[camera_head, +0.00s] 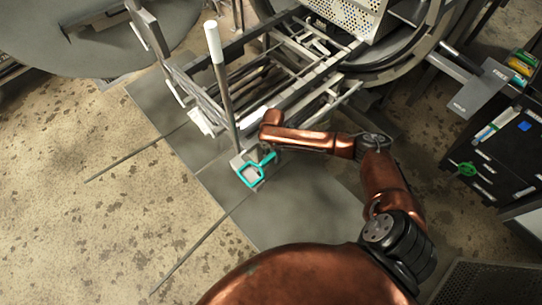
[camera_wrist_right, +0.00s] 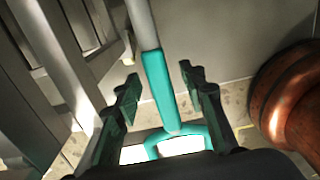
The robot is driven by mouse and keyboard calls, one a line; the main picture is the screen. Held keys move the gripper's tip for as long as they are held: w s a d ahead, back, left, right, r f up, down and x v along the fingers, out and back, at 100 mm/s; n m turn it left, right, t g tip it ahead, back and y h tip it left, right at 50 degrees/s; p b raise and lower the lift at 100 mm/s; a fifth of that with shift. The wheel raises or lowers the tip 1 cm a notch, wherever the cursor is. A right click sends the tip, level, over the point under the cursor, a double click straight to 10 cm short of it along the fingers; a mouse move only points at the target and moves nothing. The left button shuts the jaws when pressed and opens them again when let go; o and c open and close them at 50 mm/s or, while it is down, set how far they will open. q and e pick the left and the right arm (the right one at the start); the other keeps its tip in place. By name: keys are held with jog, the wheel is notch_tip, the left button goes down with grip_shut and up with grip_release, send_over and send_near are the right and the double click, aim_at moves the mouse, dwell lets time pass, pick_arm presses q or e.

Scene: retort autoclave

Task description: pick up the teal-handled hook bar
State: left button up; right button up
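The hook bar shows a teal loop (camera_head: 243,179) in the head view, low beside the foot of an upright pole. In the right wrist view its teal grip (camera_wrist_right: 158,82) runs down from a grey shaft (camera_wrist_right: 142,24) to the teal loop (camera_wrist_right: 152,146). My right gripper (camera_wrist_right: 161,84) is open, one finger on each side of the grip, with gaps visible; I cannot tell the depth between them. In the head view the right gripper (camera_head: 272,150) is small and dark beside the teal handle, partly hidden by its arm. My left gripper is not in view.
A grey pole (camera_head: 222,92) with a white top stands left of the handle. A metal rack cart (camera_head: 205,92) and the round autoclave opening (camera_head: 405,62) lie beyond. A dark cabinet (camera_head: 497,160) stands at the right.

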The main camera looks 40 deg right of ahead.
jog(key=shift+c, duration=0.5)
grip_shut()
jog(key=shift+w, duration=0.1)
